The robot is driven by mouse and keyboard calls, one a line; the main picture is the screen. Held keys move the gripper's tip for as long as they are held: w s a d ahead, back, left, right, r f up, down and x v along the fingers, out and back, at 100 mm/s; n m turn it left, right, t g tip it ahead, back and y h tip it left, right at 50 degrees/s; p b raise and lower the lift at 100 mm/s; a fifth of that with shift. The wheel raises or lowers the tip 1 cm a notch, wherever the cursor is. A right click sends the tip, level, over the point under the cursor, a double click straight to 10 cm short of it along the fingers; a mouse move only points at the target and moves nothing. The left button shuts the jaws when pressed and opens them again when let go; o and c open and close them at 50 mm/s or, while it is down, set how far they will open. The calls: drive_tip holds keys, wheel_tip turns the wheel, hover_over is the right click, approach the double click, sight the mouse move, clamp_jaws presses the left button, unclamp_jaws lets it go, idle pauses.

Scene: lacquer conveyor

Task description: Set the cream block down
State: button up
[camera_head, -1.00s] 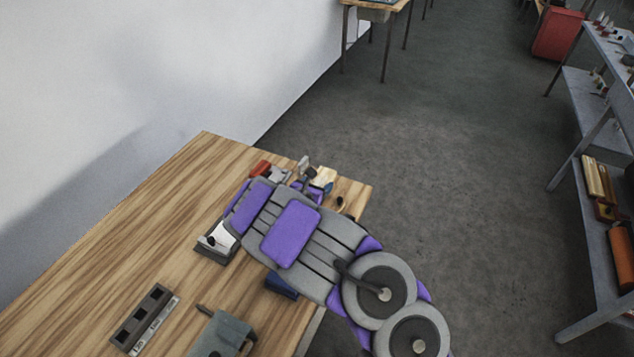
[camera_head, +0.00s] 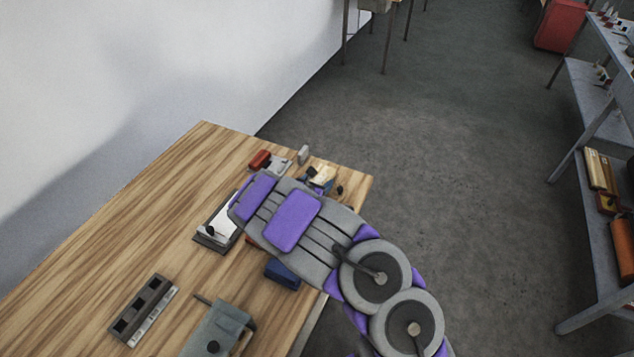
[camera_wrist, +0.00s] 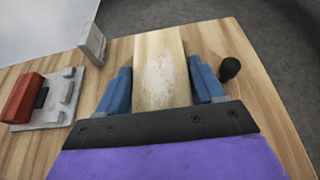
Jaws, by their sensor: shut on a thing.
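The cream block (camera_wrist: 160,65) is a pale, wood-like bar with a worn whitish patch. In the wrist view it sits between the blue fingers of my gripper (camera_wrist: 161,90), which is shut on it. Its far end lines up with the table's far edge in that view. In the head view the cream block (camera_head: 323,173) and the blue fingers of my gripper (camera_head: 317,181) show small near the table's far right corner, partly hidden by my arm. I cannot tell whether its underside touches the table.
The wooden table (camera_head: 130,250) has clear room at left. A grey upright block (camera_wrist: 92,42) and a red-and-grey device (camera_wrist: 40,98) stand left of the gripper. A black knob (camera_wrist: 229,69) is close on the right. A slotted tray (camera_head: 145,312) lies at the near left.

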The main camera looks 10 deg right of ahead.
drive_tip(key=shift+f+b, duration=0.3)
drive_tip(key=shift+f, duration=0.3)
drive_tip(key=o, duration=1.3)
drive_tip(key=shift+s+f, duration=0.1)
drive_tip(key=shift+s+d+f, duration=0.1)
drive_tip(key=shift+s, duration=0.15)
drive_tip(key=p+v, duration=0.1)
drive_tip(key=v, duration=0.4)
drive_tip(key=p+v, duration=0.1)
drive_tip(key=v, duration=0.5)
drive_tip(key=p+v, duration=0.1)
drive_tip(key=v, duration=0.5)
drive_tip(key=shift+a+r+p, duration=0.35)
drive_tip(key=shift+r+p, duration=0.05)
drive_tip(key=shift+w, duration=0.2)
